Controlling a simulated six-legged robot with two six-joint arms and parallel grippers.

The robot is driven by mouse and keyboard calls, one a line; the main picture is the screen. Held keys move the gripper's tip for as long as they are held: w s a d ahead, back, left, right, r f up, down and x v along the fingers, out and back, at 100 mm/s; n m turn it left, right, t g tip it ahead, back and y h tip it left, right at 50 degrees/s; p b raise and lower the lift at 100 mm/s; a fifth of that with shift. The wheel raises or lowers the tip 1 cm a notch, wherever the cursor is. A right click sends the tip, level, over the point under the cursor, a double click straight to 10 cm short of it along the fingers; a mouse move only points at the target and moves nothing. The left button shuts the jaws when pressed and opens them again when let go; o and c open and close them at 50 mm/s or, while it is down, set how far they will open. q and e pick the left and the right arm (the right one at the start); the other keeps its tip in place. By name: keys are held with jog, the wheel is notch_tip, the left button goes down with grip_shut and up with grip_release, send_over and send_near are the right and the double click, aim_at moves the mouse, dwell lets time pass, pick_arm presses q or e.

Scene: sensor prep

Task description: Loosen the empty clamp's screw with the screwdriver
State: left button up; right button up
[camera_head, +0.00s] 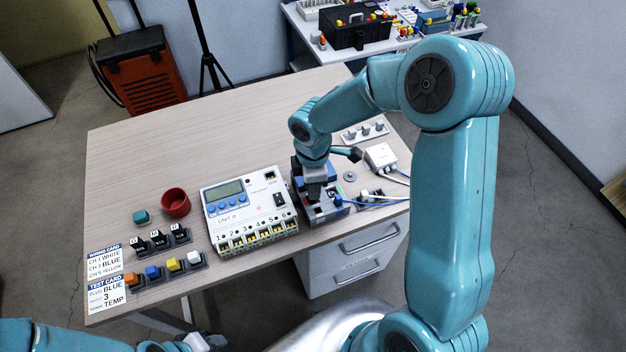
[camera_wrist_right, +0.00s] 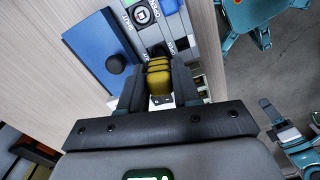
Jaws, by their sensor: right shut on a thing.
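My right gripper (camera_head: 314,192) reaches down over a grey and blue block (camera_head: 327,212) right of the white meter. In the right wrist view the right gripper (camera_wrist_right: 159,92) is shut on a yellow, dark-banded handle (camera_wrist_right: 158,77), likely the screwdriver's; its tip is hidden. Beyond the handle is a grey panel (camera_wrist_right: 182,40) with round fittings and OPEN and SHUT labels. I cannot tell which part is the empty clamp's screw, nor whether the screwdriver touches it. My left gripper (camera_head: 204,342) is at the bottom edge, partly cut off; its jaws are unclear.
The white meter (camera_head: 248,205) stands close left of the right gripper. A red cup (camera_head: 176,202), connector rows and printed cards (camera_head: 105,280) lie further left. A white box (camera_head: 381,156) and blue and white cables (camera_head: 385,202) are at right. The table's back left is clear.

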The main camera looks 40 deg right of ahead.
jog(key=shift+n+p, duration=0.85)
jog(key=shift+n, duration=0.95)
jog(key=o, duration=1.3)
